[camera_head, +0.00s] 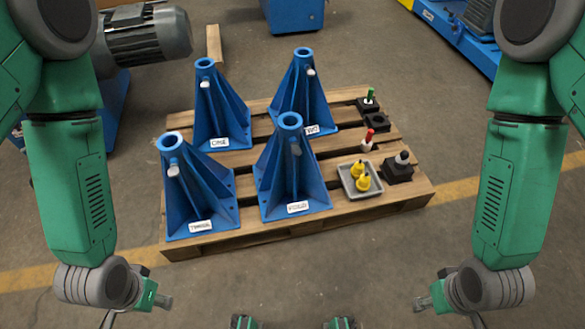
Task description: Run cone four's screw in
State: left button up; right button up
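Cone four (290,178) is the blue ribbed cone labelled FOUR, upright at the front right of the cones on the pallet. My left gripper (160,299) is at the lower left, and my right gripper (424,302) is at the lower right. Both are in front of the pallet, well apart from cone four. They are only partly visible, so their fingers cannot be judged, and I see nothing held.
Cones one (214,115), two (302,97) and three (194,195) stand on the wooden pallet (240,238). At its right lie a grey tray (346,181) with yellow parts, dark blocks (397,172) and a red-topped piece (367,140). Floor in front is clear.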

aim_at(295, 149)
jog(key=i+l, duration=0.1)
jog(key=l, duration=0.85)
jog(key=i+l, duration=0.15)
jog(key=l, duration=0.8)
jog(key=i, duration=0.05)
